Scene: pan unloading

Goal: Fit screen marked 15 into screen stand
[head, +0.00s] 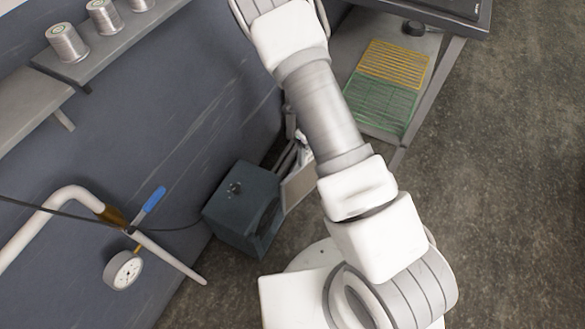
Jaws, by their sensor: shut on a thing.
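My arm crosses the middle of the head view and runs out at the top edge. My gripper cannot be made out, nor can anything it holds. A green slatted panel (381,106) and an orange slatted panel (396,62) lie flat side by side on a low shelf at the upper right; no number can be read on them. A pale framed panel (297,188) stands tilted beside a dark box, partly hidden by my arm. Grey parts above it are too small to identify. I cannot tell which thing is the screen stand.
The dark blue-grey box (238,208) stands on the floor by the wall. A white pipe with a blue-handled valve (153,200) and a gauge (123,270) is at left. Spools (68,43) sit on a wall shelf. Floor at right is clear.

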